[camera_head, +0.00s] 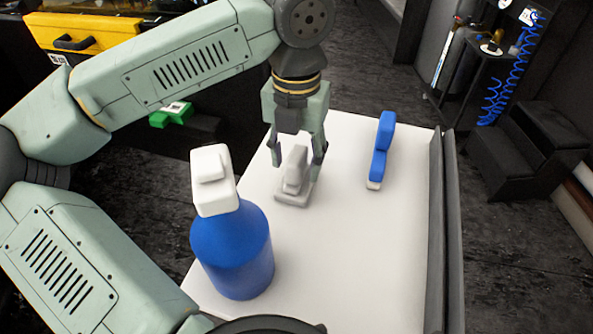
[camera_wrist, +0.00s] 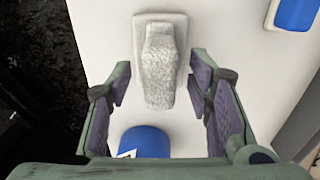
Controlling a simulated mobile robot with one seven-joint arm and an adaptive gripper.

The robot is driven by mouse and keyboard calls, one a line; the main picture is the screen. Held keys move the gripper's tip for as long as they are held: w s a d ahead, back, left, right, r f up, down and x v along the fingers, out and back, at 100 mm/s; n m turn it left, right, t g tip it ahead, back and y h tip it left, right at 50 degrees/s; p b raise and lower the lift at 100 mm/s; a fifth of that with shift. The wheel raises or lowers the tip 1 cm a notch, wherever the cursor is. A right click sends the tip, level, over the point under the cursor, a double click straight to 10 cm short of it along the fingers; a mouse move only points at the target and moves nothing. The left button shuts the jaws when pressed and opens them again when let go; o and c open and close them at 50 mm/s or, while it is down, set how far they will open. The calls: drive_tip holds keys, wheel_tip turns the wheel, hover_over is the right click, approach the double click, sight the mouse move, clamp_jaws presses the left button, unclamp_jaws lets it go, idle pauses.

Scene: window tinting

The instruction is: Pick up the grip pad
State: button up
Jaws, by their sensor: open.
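The grip pad (camera_head: 295,179) is a light grey block with a raised handle on a flat base. It rests on the white table top. In the wrist view the grip pad (camera_wrist: 159,62) lies between and slightly beyond the fingertips. My gripper (camera_head: 297,158) points down over it, with one finger on each side of the handle. The fingers (camera_wrist: 163,92) are open, and a gap shows on both sides of the handle in the wrist view. The far side of the handle is partly hidden by my gripper in the head view.
A blue spray bottle with a white head (camera_head: 233,240) stands near the front left; its blue body (camera_wrist: 146,141) shows in the wrist view. A blue-handled tool (camera_head: 381,150) lies to the right. The white table (camera_head: 345,255) is clear at front right, with a grey raised edge (camera_head: 447,230).

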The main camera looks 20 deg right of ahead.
drive_tip(key=shift+f, duration=1.35)
drive_tip(key=shift+c, duration=0.4)
clamp_jaws()
